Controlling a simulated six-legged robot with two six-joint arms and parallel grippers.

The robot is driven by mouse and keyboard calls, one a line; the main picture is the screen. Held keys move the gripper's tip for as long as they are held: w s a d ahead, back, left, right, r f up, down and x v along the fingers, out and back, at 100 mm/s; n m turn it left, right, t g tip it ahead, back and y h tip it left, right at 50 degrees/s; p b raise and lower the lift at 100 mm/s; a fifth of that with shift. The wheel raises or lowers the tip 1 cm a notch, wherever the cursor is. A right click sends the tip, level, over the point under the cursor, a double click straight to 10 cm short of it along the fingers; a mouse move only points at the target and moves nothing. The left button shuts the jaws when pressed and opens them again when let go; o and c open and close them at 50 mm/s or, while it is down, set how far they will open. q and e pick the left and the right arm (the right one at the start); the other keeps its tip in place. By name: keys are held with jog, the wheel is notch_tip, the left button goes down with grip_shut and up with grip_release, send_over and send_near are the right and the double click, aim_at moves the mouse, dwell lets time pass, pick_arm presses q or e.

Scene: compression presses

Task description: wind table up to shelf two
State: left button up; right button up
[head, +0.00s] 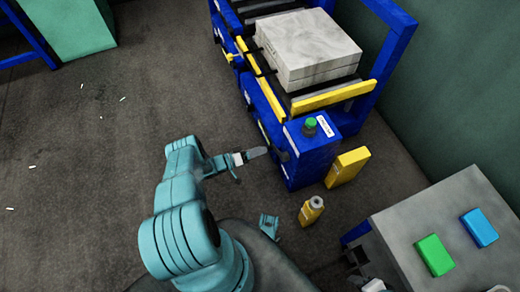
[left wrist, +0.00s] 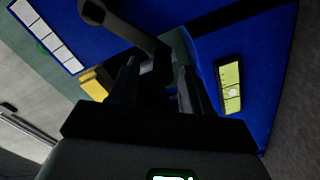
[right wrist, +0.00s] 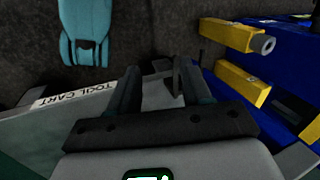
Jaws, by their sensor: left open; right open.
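The blue press (head: 315,160) stands at the upper right in the head view, with a large grey block (head: 305,48) resting on its table between yellow bars. My left gripper (head: 245,162) is open beside the press's lower blue box. In the left wrist view, my left gripper (left wrist: 156,78) faces the blue panel (left wrist: 262,60). A dark grey crank-like bar (left wrist: 130,27) with a round end reaches down toward its fingertips; I cannot tell whether they touch. My right gripper (right wrist: 155,84) is open and empty near the tool cart. No shelf number is readable.
A green knob (head: 310,124) tops the blue box. A yellow box (head: 348,167) and a yellow bottle (head: 311,211) stand on the floor beside it. The tool cart (head: 400,222) carries a green block (head: 435,255) and a blue block (head: 479,228). The floor at left is largely clear.

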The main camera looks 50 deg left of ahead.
pick_arm(q)
jog(key=v, duration=1.5)
jog(key=shift+s+p, duration=0.2)
jog(key=shift+p, duration=0.2)
jog(key=shift+a+r+n, duration=0.1)
jog(key=shift+n, duration=0.2)
